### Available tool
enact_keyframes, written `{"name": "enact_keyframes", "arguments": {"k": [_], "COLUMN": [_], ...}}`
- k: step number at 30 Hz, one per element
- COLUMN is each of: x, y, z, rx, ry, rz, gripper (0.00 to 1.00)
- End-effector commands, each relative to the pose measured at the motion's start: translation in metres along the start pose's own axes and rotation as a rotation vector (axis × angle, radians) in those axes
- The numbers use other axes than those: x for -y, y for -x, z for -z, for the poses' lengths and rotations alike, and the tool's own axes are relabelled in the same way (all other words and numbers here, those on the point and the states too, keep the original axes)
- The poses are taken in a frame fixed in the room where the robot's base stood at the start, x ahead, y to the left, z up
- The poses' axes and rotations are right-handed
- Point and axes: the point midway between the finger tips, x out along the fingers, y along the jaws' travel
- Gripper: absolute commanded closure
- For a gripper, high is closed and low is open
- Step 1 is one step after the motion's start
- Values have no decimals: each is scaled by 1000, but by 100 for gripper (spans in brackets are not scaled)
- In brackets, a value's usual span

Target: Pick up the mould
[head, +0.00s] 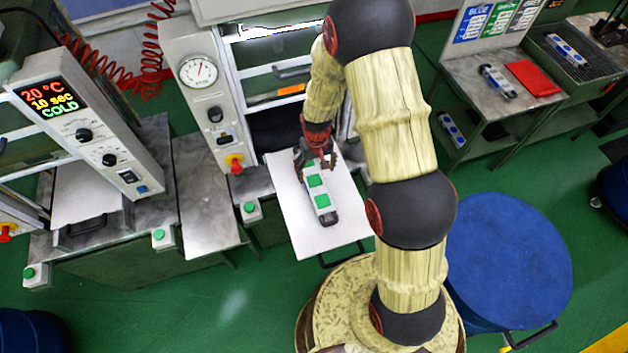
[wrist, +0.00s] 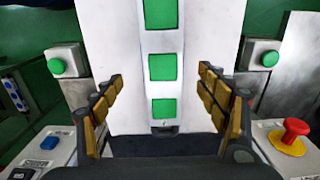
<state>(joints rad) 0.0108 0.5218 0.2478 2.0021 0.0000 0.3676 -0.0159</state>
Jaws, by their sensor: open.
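The mould (head: 318,190) is a long white block with green squares on top and dark ends. It lies on a pulled-out white plate (head: 350,215) in front of the machine. In the wrist view the mould (wrist: 162,88) runs up the middle of the picture, and its top end is cut off. My gripper (head: 316,160) is at the mould's machine-side end. In the wrist view my gripper (wrist: 160,82) is open, with one padded finger on each side of the mould and a gap on both sides. I cannot tell how high the fingers are above the plate.
The press machine with a round gauge (head: 199,71) stands behind the plate. Green buttons (head: 249,207) flank it, and a red knob (wrist: 295,130) shows in the wrist view. A blue round table (head: 510,260) is at right. More blue-and-white moulds (head: 567,50) lie on the far-right benches.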

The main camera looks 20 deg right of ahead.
Motion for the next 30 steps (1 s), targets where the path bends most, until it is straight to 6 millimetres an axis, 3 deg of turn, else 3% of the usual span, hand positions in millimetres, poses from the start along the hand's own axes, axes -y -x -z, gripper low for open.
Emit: {"name": "enact_keyframes", "arguments": {"k": [18,30], "x": [5,5], "y": [-62,-70], "z": [2,3], "rx": [4,2], "ry": [0,0], "rz": [0,0], "gripper": [26,27]}}
